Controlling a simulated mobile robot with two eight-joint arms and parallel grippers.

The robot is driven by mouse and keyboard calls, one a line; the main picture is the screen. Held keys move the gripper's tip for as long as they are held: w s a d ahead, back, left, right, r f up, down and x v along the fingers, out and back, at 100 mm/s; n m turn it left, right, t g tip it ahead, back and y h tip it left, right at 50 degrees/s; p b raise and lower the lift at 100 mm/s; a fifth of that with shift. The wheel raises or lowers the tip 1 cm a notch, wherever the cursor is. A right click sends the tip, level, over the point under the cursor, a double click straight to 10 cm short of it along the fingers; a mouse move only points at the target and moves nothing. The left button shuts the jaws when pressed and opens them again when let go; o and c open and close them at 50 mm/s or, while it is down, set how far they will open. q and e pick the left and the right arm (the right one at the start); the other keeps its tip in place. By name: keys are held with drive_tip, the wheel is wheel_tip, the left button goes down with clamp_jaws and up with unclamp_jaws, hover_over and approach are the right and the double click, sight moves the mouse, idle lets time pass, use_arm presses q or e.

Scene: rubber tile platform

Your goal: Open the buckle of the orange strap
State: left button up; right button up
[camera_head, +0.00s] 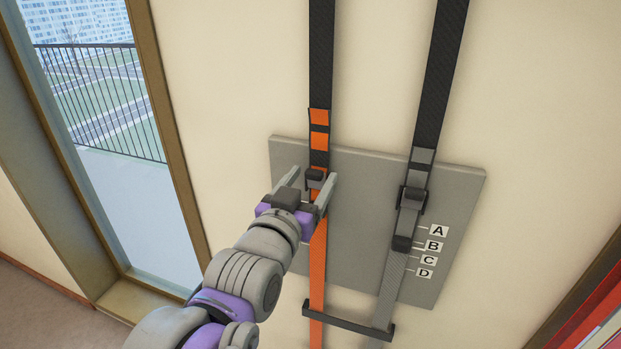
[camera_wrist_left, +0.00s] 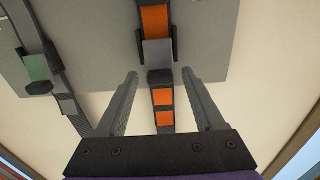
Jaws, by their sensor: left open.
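The orange strap (camera_head: 318,262) hangs down the wall, with a black upper part carrying orange patches. Its dark buckle (camera_head: 315,178) sits over the grey panel and is partly hidden by my gripper. In the left wrist view the buckle (camera_wrist_left: 157,52) shows a grey plate with dark sides, closed as far as I can tell. My left gripper (camera_head: 313,178) is open, its two fingers on either side of the strap. In the left wrist view the fingers (camera_wrist_left: 158,75) point toward the buckle, with the strap running between them and nothing gripped. My right gripper is not in view.
A grey strap (camera_head: 393,280) with its own buckle (camera_head: 411,198) hangs to the right on the grey panel (camera_head: 365,205), beside labels A to D. A dark bar (camera_head: 348,321) joins both straps below. A window (camera_head: 110,120) is at left.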

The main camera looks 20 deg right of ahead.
use_arm(q)
clamp_jaws()
idle(0.4)
